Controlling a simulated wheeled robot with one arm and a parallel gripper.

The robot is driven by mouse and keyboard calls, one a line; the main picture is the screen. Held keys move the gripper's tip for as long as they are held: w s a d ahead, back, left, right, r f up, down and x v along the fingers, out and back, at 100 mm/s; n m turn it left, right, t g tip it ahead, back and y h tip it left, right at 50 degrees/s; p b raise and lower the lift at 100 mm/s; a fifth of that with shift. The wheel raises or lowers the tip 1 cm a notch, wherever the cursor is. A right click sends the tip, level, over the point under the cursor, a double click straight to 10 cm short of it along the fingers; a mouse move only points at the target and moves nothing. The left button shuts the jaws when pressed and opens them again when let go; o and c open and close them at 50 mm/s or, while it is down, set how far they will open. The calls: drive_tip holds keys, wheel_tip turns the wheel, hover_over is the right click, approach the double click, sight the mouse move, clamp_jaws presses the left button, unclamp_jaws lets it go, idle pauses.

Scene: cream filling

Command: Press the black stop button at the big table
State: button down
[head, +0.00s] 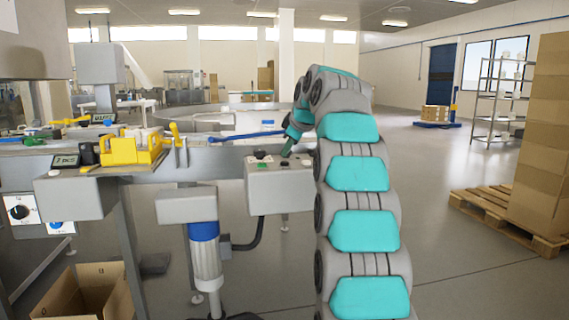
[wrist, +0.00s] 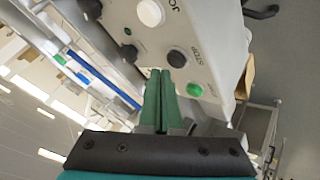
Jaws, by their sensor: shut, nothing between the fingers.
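The black stop button (wrist: 176,58) sits on the grey control box, beside the printed word STOP. The control box (head: 280,190) is at the big table's (head: 215,160) right end in the head view. My gripper (wrist: 160,73) is shut and empty, its green fingers pointing at the box. In the wrist view the fingertips are just left of and below the stop button; I cannot tell whether they touch the panel. In the head view my gripper (head: 289,150) is over the box top, where the stop button is hard to make out.
A white button (wrist: 150,13) marked JOG and a green button (wrist: 194,90) flank the stop button. A yellow fixture (head: 130,148) and a blue-handled tool (head: 245,136) are on the table. Stacked cartons (head: 545,140) stand on a pallet at right. The floor between is clear.

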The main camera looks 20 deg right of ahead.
sight(287, 164)
drive_tip(key=shift+f, duration=0.15)
drive_tip(key=shift+f+b, duration=0.25)
drive_tip(key=shift+b, duration=0.1)
drive_tip(key=shift+f+b, duration=0.5)
drive_tip(key=shift+f, duration=0.05)
idle(0.5)
drive_tip(key=shift+r, duration=0.15)
idle(0.3)
drive_tip(key=shift+r+p, duration=0.8)
drive_tip(key=shift+r, duration=0.05)
drive_tip(key=shift+r, duration=0.1)
wheel_tip(287, 164, up, 5)
drive_tip(key=p, duration=0.4)
idle(0.6)
